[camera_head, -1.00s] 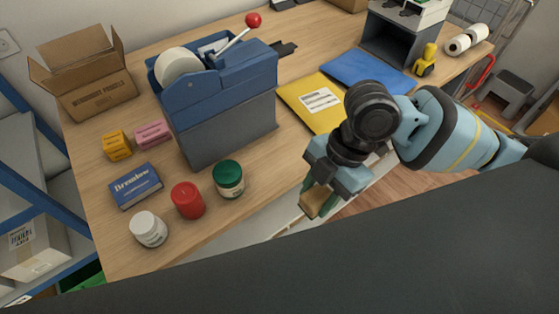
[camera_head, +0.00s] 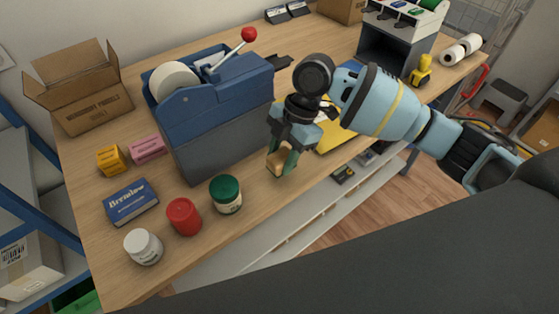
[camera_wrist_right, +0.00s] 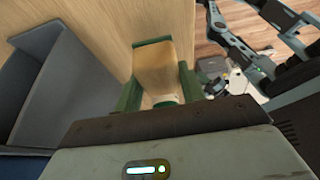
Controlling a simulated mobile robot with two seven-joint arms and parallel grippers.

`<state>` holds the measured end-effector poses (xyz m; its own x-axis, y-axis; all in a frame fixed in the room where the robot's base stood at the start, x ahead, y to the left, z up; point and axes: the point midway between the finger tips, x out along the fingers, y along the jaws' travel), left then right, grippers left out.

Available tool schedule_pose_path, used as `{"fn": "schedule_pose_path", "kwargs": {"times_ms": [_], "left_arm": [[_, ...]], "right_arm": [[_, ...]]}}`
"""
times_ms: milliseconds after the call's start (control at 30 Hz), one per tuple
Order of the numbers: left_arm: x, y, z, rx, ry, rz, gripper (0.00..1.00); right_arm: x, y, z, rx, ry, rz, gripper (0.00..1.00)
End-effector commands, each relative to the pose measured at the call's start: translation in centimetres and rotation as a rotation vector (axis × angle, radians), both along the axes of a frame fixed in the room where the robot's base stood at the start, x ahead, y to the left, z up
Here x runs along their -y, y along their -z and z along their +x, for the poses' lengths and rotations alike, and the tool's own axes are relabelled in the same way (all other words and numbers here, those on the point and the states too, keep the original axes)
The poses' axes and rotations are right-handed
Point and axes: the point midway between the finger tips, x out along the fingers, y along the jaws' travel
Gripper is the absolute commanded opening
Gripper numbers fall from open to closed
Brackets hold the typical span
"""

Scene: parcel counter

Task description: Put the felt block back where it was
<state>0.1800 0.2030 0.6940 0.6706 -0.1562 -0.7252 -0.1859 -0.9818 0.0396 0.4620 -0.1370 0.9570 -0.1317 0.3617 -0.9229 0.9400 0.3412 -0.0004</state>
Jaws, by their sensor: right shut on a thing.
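The felt block (camera_head: 278,161) is a small tan block. My right gripper (camera_head: 282,158) is shut on it, over the counter's front edge, right of the green-lidded jar. In the right wrist view the block (camera_wrist_right: 154,68) sits between the green fingers (camera_wrist_right: 160,82). I cannot tell whether the block touches the counter or hangs just above it. My left gripper is in neither view.
A yellow envelope (camera_head: 335,138) lies behind my gripper.

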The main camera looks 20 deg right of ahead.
Motion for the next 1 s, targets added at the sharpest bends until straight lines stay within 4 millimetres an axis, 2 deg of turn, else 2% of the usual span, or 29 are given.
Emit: {"fn": "schedule_pose_path", "kwargs": {"times_ms": [300,567,967,1000], "left_arm": [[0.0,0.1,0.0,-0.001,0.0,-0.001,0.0],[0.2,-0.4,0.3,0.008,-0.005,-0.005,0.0],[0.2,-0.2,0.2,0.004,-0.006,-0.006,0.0],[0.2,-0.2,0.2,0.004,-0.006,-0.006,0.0]], "right_arm": [[-0.2,0.0,0.9,0.001,0.0,0.0,0.17],[-0.1,3.3,1.0,0.002,-0.001,0.0,0.17],[-0.1,3.9,0.9,0.001,0.0,-0.001,0.17],[-0.1,3.9,0.9,0.001,0.0,-0.001,0.42]]}}
